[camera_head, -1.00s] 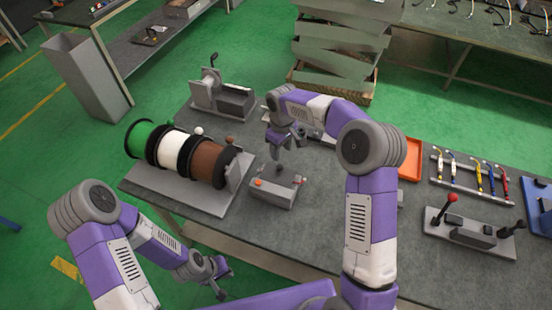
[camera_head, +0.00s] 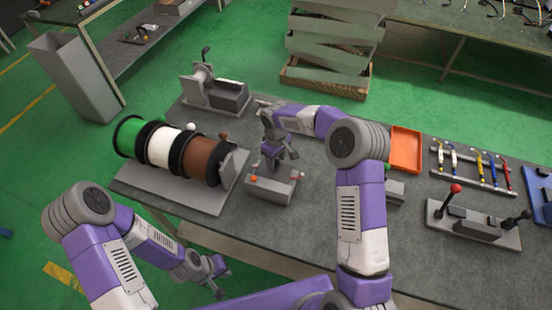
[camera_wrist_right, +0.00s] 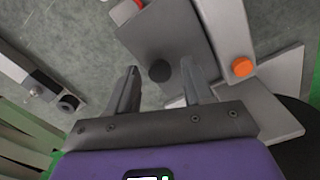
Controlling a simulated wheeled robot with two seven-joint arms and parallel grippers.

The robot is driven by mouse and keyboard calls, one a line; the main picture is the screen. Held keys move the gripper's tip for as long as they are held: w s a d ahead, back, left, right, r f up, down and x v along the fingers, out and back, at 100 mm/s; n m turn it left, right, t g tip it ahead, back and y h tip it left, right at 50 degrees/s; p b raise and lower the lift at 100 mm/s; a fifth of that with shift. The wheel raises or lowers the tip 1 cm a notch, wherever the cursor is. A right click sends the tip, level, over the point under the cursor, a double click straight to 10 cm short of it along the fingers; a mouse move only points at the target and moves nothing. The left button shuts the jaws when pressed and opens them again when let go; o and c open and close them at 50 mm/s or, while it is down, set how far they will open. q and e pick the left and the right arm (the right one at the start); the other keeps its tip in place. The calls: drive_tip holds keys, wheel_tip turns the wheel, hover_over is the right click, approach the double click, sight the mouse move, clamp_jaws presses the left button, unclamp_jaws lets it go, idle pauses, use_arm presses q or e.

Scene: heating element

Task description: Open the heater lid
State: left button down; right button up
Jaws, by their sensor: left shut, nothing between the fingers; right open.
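The heater, a small grey box (camera_head: 268,190) with an orange button and a red part on its top, stands near the front edge of the table. In the right wrist view its grey top (camera_wrist_right: 165,35) and a dark round knob (camera_wrist_right: 159,71) show just beyond the fingertips, roughly between them. My right gripper (camera_head: 283,164) is open and empty above the heater, pointing down. I cannot tell whether it touches the knob. My left gripper (camera_head: 221,278) is shut and empty, low in front of the table and away from the heater.
A spool rack (camera_head: 205,202) with green, white and brown reels stands left of the heater. A grey machine (camera_head: 230,98) is behind. An orange tray (camera_head: 405,150), a rack of coloured tools (camera_head: 475,178) and a lever box (camera_head: 470,229) lie to the right.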

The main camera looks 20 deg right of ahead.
clamp_jaws()
idle(0.3)
